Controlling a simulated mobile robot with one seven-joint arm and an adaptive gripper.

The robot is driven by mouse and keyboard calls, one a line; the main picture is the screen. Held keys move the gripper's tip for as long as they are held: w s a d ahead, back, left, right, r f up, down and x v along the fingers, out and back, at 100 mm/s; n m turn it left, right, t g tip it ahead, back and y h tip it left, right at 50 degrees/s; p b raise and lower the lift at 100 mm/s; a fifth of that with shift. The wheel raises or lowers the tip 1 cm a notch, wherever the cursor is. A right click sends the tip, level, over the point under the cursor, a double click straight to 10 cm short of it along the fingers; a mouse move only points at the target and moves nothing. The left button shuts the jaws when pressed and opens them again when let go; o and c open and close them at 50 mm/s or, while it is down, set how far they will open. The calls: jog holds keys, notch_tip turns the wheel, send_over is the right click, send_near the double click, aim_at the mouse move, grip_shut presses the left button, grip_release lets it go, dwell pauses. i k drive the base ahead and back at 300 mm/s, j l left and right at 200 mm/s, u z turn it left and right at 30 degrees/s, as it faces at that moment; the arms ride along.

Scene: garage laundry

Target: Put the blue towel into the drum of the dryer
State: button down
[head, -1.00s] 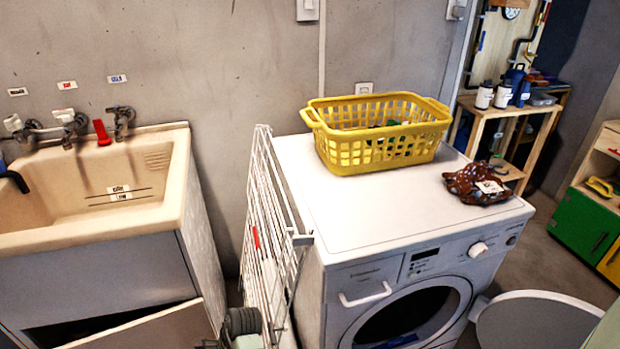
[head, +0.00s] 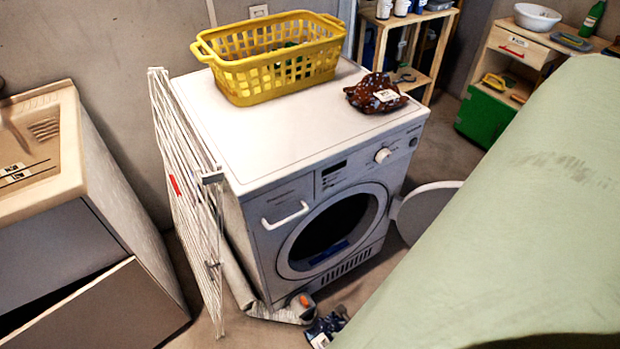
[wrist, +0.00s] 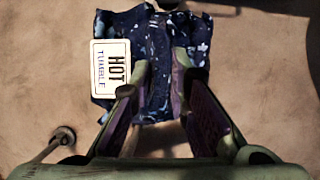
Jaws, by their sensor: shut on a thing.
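The blue towel, a dark navy cloth with pale spots (wrist: 195,40) and a white "HOT TUMBLE" tag (wrist: 111,68), is between the fingers of my gripper (wrist: 157,80) in the wrist view. My gripper is shut on it, with the floor behind. In the head view the dark cloth (head: 325,327) shows low in front of the dryer; my gripper is hidden there. The white dryer (head: 290,200) has its round door (head: 425,212) swung open to the right. Its drum (head: 335,225) is dark, with a blue patch (head: 330,252) low inside.
A yellow basket (head: 270,75) and a brown bundle with a tag (head: 376,93) sit on the dryer. A white wire rack (head: 185,190) stands at its left. A pale thing with an orange spot (head: 290,310) lies by its front. My pale green arm fills the right.

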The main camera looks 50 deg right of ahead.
aim_at(311, 235)
jog(key=i+l, duration=0.15)
jog(key=l, duration=0.2)
jog(key=i+l, duration=0.15)
jog(key=l, duration=0.25)
jog(key=i+l, duration=0.15)
jog(key=l, duration=0.2)
